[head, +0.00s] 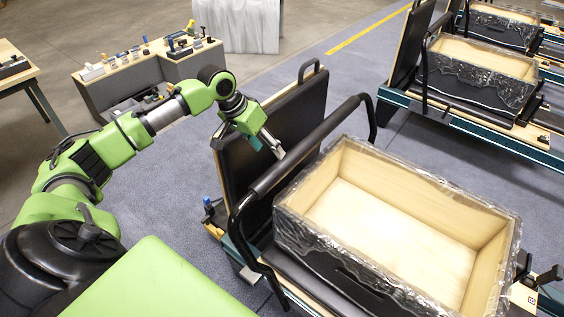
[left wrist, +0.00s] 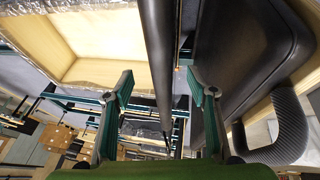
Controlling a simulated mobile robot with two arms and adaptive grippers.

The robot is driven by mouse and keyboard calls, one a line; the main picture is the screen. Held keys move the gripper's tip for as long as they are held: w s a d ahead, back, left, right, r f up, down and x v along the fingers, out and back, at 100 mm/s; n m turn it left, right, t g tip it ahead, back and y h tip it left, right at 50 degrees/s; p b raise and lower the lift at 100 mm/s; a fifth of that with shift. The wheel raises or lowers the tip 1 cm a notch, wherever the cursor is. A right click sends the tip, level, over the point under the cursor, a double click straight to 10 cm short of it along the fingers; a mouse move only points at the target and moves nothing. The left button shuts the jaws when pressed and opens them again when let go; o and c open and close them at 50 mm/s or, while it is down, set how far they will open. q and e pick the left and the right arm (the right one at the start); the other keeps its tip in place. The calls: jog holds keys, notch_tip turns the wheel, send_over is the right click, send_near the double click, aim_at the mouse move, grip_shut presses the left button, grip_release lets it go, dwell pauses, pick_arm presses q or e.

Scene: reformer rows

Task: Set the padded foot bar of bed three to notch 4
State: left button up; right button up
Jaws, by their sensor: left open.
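The padded foot bar (head: 300,153) is a black bar on bent black side arms. It stands raised over the near bed, between an upright black padded board and a wooden box. My left gripper (head: 279,153) is open beside the bar's middle, on the board side. In the left wrist view my left gripper (left wrist: 160,74) has its two fingers spread wide, and the bar (left wrist: 156,45) runs between them in the picture. I cannot tell whether they touch it. The notches are not clear to see. My right gripper is not in view.
The wrapped wooden box (head: 480,215) sits on the near bed, close to the bar. The upright padded board (head: 300,110) with a handle stands behind my gripper. Other beds with boxes (head: 480,60) stand at the upper right. A grey bench (head: 140,75) holds small tools.

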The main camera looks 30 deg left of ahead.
aim_at(280, 163)
pick_arm(q)
jog(key=x, duration=0.4)
jog(key=shift+d, duration=0.1)
jog(key=x, duration=0.5)
jog(key=shift+w+f+p, duration=0.15)
jog(key=shift+w+p, duration=0.05)
jog(key=shift+p, duration=0.2)
jog(key=shift+w+d+f, duration=0.1)
jog(key=shift+w+f, duration=0.05)
jog(key=shift+f, duration=0.25)
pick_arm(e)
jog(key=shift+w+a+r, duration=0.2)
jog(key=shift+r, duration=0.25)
